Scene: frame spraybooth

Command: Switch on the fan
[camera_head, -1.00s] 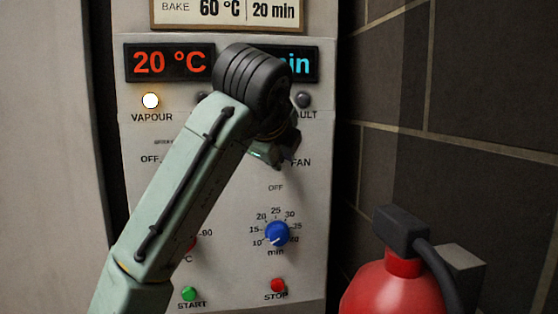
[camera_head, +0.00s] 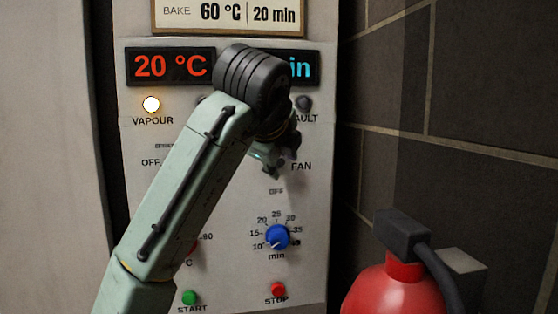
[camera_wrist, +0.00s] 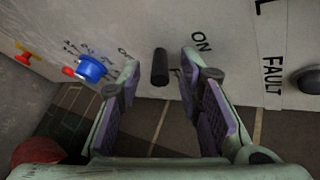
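The fan switch (camera_wrist: 160,67) is a short black lever on the pale control panel (camera_head: 225,215). In the wrist view it stands between the ON and OFF labels, and I cannot tell which way it is tipped. My gripper (camera_wrist: 160,80) is open, with one finger on each side of the lever and no visible contact. In the head view my gripper (camera_head: 272,162) is by the FAN label, and my arm hides the switch there.
A blue minute knob (camera_head: 277,237), a red STOP button (camera_head: 278,289) and a green START button (camera_head: 189,298) are lower on the panel. A lit VAPOUR lamp (camera_head: 151,104) is at upper left. A red fire extinguisher (camera_head: 395,285) stands at lower right.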

